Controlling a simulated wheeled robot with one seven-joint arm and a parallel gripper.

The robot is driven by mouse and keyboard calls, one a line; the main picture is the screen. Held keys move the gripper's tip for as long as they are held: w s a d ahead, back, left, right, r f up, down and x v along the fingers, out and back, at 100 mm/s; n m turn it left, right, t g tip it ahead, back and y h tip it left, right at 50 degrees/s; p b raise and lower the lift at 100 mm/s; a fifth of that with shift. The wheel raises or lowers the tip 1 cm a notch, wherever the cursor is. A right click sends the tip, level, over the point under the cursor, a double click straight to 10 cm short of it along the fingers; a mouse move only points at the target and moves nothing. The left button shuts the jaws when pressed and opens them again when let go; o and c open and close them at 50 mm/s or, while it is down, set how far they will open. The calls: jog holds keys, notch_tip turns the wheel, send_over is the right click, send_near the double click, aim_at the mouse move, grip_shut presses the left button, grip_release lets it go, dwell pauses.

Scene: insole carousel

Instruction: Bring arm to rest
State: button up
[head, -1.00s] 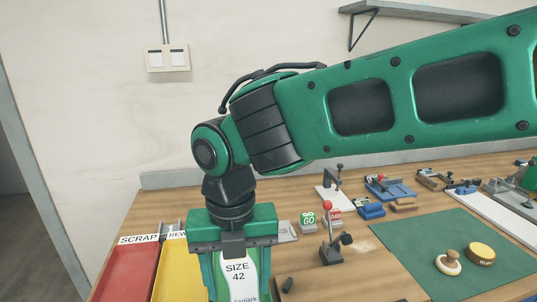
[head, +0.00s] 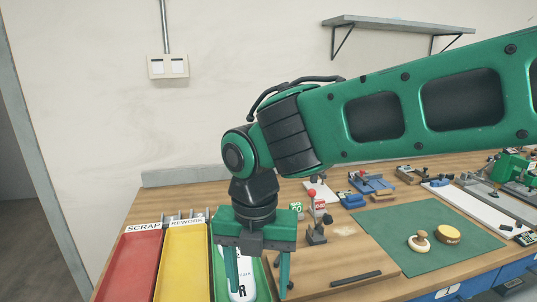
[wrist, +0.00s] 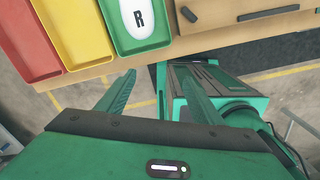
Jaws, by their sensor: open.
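My gripper (head: 258,276) hangs fingers-down at the bench's front left in the head view, in front of the green tray (head: 217,272). The wrist view shows my gripper (wrist: 157,95) with its two green fingers spread wide and nothing between them. A white insole marked "R" (head: 242,284) lies in the green tray, partly hidden by my gripper in the head view. In the wrist view the insole (wrist: 138,18) lies in the tray ahead of my fingers, apart from them.
A red SCRAP tray (head: 130,268) and a yellow REWORK tray (head: 183,262) stand left of the green tray. A wooden board with a dark bar (head: 356,279) lies to the right. A green mat (head: 385,228) and small fixtures are farther right. Floor shows below the bench edge.

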jog(key=w+d+m, duration=0.3)
jog(key=d+m, duration=1.7)
jog(key=d, duration=0.6)
jog(key=s+d+f+m, duration=0.4)
jog(key=s+d+m, duration=0.9)
jog(key=m, duration=0.7)
jog(key=shift+s+d+f+m, duration=0.2)
jog(key=shift+d+m, duration=0.2)
jog(key=shift+d, duration=1.35)
